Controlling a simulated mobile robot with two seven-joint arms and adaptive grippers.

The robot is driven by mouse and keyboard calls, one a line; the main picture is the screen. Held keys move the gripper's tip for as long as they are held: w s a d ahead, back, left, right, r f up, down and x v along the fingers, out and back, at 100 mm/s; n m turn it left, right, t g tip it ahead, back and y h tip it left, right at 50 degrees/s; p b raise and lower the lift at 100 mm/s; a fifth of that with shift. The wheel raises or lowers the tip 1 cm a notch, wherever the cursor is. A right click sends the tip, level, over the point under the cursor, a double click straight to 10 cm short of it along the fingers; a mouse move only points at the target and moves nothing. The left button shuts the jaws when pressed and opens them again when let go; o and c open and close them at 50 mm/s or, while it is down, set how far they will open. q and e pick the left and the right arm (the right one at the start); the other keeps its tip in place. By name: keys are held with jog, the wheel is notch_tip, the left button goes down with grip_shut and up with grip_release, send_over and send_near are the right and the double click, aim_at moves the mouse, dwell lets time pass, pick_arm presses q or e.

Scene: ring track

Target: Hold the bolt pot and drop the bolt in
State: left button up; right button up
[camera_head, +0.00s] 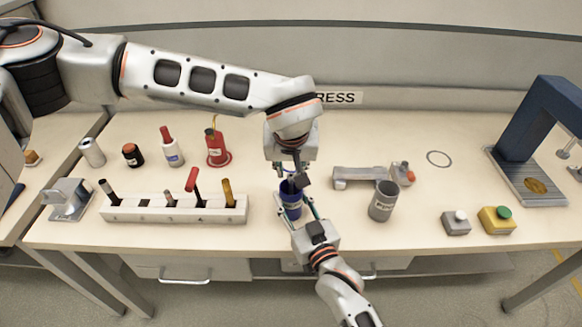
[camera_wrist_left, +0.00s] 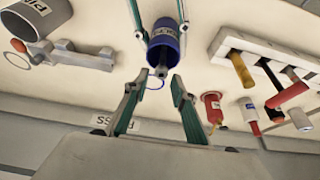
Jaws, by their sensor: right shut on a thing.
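The blue bolt pot (camera_head: 291,205) stands near the front middle of the table, and it also shows in the left wrist view (camera_wrist_left: 164,44). My right gripper (camera_head: 300,212) comes from the front, its two fingers on either side of the pot, shut on it. My left gripper (camera_head: 293,178) is above the pot, pointing down. In the left wrist view its fingers (camera_wrist_left: 159,80) are apart, just short of the pot's mouth. A small dark grey piece, apparently the bolt (camera_wrist_left: 161,72), shows at the mouth between the fingertips. I cannot tell whether it touches the pot.
A white tool rack (camera_head: 160,217) stands left of the pot. A grey cup (camera_head: 383,202) and a grey fixture (camera_head: 358,178) are to the right. A red can (camera_head: 216,148) and bottles stand behind the rack. A blue press (camera_head: 545,130) and button boxes (camera_head: 496,220) are far right.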

dwell(0.7)
pick_arm(q)
jog(key=shift+r, duration=3.55)
pick_arm(e)
jog(key=o, duration=1)
jog(key=shift+s, duration=0.1)
